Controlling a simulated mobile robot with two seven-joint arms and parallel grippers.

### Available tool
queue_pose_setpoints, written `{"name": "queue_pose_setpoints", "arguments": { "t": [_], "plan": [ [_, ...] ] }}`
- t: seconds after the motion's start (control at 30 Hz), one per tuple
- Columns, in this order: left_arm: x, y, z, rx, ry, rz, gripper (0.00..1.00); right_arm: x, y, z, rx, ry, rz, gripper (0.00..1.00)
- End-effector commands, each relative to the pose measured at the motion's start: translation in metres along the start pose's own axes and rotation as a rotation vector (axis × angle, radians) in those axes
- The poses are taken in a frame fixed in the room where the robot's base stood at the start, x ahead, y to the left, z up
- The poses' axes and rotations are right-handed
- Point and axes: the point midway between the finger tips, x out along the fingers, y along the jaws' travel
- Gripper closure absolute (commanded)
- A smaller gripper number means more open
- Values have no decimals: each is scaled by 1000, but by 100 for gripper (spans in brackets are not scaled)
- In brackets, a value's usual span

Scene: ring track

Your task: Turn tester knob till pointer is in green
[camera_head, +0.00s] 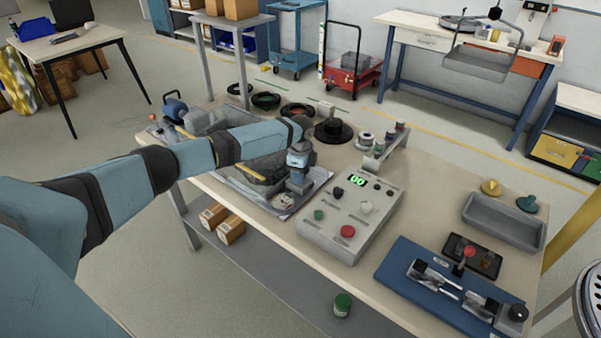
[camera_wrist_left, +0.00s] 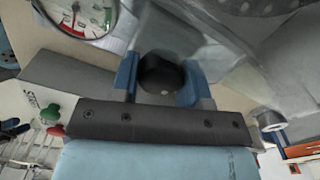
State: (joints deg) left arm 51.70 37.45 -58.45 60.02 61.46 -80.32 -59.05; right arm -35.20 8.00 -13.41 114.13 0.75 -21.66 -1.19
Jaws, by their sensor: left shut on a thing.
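My left gripper (camera_head: 298,182) is at the near edge of the tray on the workbench, just left of the control box. In the left wrist view its blue fingers (camera_wrist_left: 160,80) are shut on a dark round knob (camera_wrist_left: 157,68), one finger on each side. A round dial (camera_wrist_left: 82,14) with a white face and coloured red and green parts is cut off at the top left of that view. Its pointer is too small and cropped to read surely. My right gripper is not in view.
The grey control box (camera_head: 350,212) with a green display and coloured buttons stands close to the right of my gripper. A blue fixture (camera_head: 400,270) and a grey bin (camera_head: 505,222) are farther right. Black rings and a small rack (camera_head: 395,145) stand behind.

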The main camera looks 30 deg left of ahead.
Motion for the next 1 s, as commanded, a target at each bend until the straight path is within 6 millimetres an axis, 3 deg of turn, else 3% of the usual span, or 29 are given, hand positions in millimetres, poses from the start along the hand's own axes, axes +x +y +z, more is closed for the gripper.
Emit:
{"name": "queue_pose_setpoints", "arguments": {
  "t": [0.37, 1.0],
  "plan": [
    [-4, 0, -1, -228, 2, 3, 82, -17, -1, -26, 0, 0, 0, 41],
    [-4, -2, 0, -833, 1, 3, 82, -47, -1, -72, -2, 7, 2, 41]
  ]
}}
